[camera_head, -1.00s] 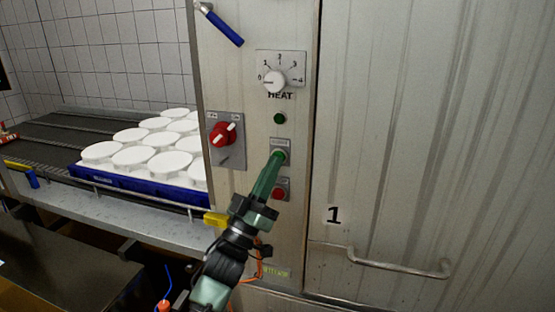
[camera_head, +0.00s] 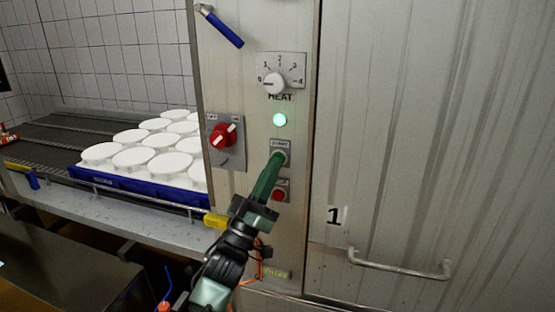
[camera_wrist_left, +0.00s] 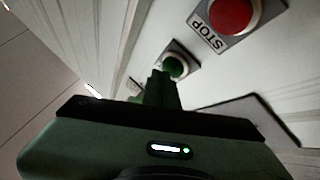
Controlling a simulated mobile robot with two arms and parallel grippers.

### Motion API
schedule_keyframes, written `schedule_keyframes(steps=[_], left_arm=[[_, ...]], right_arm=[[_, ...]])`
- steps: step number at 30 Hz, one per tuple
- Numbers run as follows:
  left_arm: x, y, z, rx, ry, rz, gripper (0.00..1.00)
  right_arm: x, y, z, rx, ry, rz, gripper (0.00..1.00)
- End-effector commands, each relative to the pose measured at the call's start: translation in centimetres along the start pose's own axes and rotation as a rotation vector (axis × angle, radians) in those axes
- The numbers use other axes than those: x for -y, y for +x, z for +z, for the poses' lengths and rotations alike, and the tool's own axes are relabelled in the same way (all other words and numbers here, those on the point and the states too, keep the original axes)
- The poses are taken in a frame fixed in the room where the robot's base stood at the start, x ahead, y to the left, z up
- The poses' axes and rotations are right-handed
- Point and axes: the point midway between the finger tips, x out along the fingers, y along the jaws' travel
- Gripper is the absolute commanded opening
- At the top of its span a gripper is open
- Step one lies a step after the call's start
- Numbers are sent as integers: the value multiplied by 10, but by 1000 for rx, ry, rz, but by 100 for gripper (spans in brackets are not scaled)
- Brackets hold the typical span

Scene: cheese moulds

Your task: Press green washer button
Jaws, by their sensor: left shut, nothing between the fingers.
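The green start button (camera_head: 281,156) sits on the washer's metal control panel (camera_head: 250,85), under a small plate. A round lamp (camera_head: 280,120) above it glows bright green. My left gripper (camera_head: 277,160) is shut and empty, its fingertips at the green button and covering part of it. In the left wrist view the green button (camera_wrist_left: 176,66) shows just past the fingertips (camera_wrist_left: 163,76); whether they touch it cannot be told for sure. My right gripper is not in view.
A red stop button (camera_head: 279,195) lies just below the green one. A red rotary switch (camera_head: 222,136) and the white heat dial (camera_head: 274,83) are on the same panel. A door handle (camera_head: 400,268) is at right. A blue tray (camera_head: 140,190) with several white moulds stands at left.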

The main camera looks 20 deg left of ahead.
Motion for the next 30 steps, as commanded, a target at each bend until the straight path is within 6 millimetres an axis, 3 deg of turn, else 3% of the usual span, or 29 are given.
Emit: schedule_keyframes(steps=[17, 30], left_arm=[[-7, -10, -7, 1, 1, -1, 0], [-28, -38, -28, 2, 1, -1, 0]], right_arm=[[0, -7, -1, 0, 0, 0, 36], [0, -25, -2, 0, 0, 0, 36]])
